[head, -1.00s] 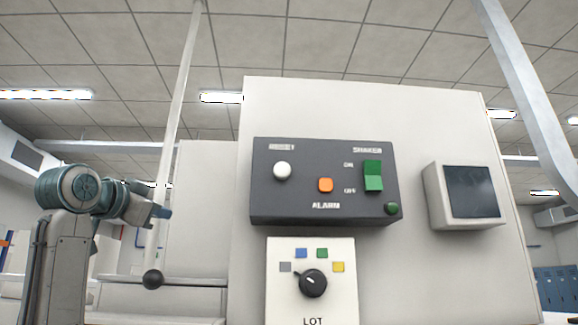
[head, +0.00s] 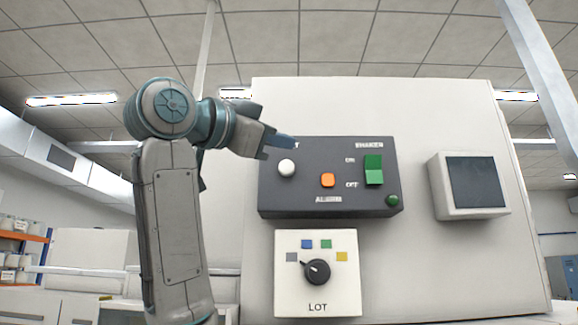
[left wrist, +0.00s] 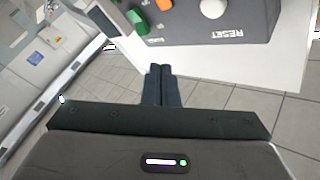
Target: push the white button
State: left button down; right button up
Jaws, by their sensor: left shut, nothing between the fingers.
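The white button (head: 287,167) is a round knob at the left end of a dark grey control box (head: 300,205) on a pale panel. In the left wrist view the white button (left wrist: 213,8) shows at the top edge, beside the word RESET. My left gripper (head: 286,146) is shut and empty, and in the head view its fingertips appear just above the white button, covering part of the label. In the left wrist view its fingers (left wrist: 161,72) are together, pointing toward the box's side and apart from the button. My right gripper is not in view.
The box also carries an orange alarm button (head: 327,180), a green shaker switch (head: 373,169) and a small green knob (head: 393,200). Below is a LOT plate with a black dial (head: 317,271). A screen (head: 474,182) is mounted at the right.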

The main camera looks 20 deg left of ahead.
pick_arm(q)
jog(key=p, duration=0.3)
send_near(293, 166)
jog(key=w+d, duration=0.3)
jog(key=d, duration=0.1)
jog(key=shift+w+a+r, duration=0.15)
jog(key=shift+w+r, duration=0.25)
jog(key=shift+r, duration=0.15)
jog(key=shift+w, duration=0.1)
dwell(1.5)
jog(key=shift+w+a, duration=0.2)
jog(key=shift+w, duration=0.15)
jog(key=shift+w+a, duration=0.15)
jog(key=shift+w, duration=0.35)
dwell(0.7)
jog(key=shift+s+b, duration=0.1)
jog(key=shift+b, duration=0.2)
jog(key=shift+s+d+b, duration=0.3)
jog(key=shift+s+b, duration=0.1)
jog(key=shift+s, duration=0.35)
jog(key=shift+s+f, duration=0.1)
jog(key=shift+s, duration=0.05)
